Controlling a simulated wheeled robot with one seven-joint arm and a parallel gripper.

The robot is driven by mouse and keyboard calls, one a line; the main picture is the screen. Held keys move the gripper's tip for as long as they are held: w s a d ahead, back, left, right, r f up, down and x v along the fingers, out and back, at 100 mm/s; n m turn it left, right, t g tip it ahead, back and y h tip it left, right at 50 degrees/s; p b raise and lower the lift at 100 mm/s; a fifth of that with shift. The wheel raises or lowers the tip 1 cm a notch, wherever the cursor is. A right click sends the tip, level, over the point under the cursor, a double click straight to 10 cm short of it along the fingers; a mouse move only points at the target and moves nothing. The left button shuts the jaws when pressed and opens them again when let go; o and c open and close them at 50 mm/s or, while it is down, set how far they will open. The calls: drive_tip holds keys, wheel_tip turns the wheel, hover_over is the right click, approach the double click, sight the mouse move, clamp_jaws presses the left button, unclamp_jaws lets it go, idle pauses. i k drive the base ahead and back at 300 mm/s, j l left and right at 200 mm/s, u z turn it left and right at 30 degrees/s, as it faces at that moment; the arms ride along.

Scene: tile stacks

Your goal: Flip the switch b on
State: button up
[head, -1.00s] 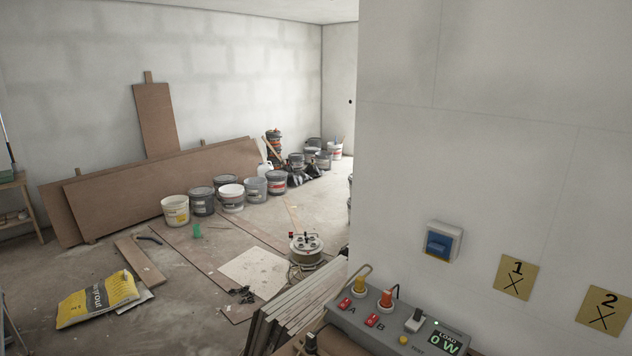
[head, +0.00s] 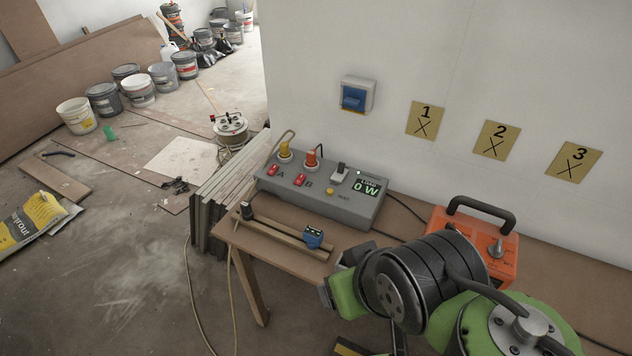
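Switch B (head: 301,181) is a small red rocker on the sloping top of a grey control box (head: 325,205). It sits beside its printed letter B, below an orange plug with a cable. I cannot tell which way it is tipped. A like red switch A (head: 272,170) lies to its left, below a yellow plug (head: 284,151). The box's display (head: 369,188) reads 0 W. My green and dark grey arm shows at the lower right, in front of the table and apart from the box. I cannot make out my gripper's fingers.
The box stands on a wooden table (head: 270,256) against the wall. Wooden strips and a small blue device (head: 313,236) lie in front of it. An orange case (head: 481,247) with a black handle stands to the right, partly behind my arm. Tile stacks (head: 212,200) lean at the left.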

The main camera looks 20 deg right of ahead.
sight(299, 180)
drive_tip(key=i+j+u, duration=0.25)
drive_tip(key=i, duration=0.15)
drive_tip(key=i+j+u, duration=0.2)
drive_tip(key=i, duration=0.25)
